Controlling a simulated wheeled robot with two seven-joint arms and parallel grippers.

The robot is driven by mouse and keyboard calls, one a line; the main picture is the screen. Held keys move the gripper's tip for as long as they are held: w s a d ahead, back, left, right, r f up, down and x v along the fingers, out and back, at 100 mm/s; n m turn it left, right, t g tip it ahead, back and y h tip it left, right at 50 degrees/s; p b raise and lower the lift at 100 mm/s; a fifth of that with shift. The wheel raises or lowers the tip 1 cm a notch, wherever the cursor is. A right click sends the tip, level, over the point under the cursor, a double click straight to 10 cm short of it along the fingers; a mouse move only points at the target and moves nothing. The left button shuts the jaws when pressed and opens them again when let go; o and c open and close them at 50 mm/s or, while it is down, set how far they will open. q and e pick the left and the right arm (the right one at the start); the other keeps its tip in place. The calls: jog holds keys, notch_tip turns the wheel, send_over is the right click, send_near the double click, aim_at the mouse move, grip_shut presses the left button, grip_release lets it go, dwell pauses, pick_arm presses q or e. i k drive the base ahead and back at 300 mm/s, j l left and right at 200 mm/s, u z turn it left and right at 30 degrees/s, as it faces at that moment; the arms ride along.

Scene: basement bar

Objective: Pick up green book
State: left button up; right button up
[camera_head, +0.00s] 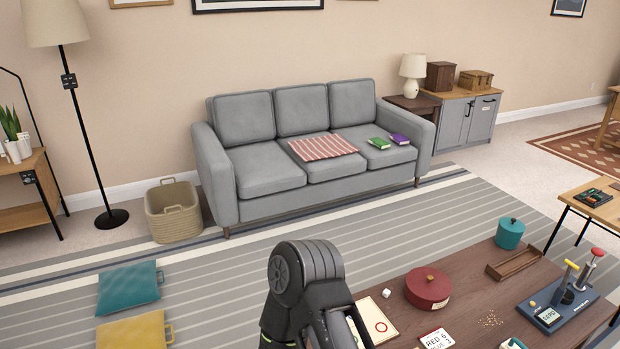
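The green book (379,143) lies flat on the right seat cushion of the grey sofa (270,186). A purple book (400,139) lies just to its right on the same cushion. The green book is in plain view with nothing on top of it. One of my dark arm links shows at the bottom middle, far in front of the sofa and well away from the book. No gripper fingers can be made out in this view.
A brown table (470,300) at the lower right bears a red round box (428,288), a teal canister (510,233) and a wooden tray (514,262). Rug between table and sofa is clear.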

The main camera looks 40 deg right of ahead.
aim_at(381, 143)
jog(key=z, duration=1.8)
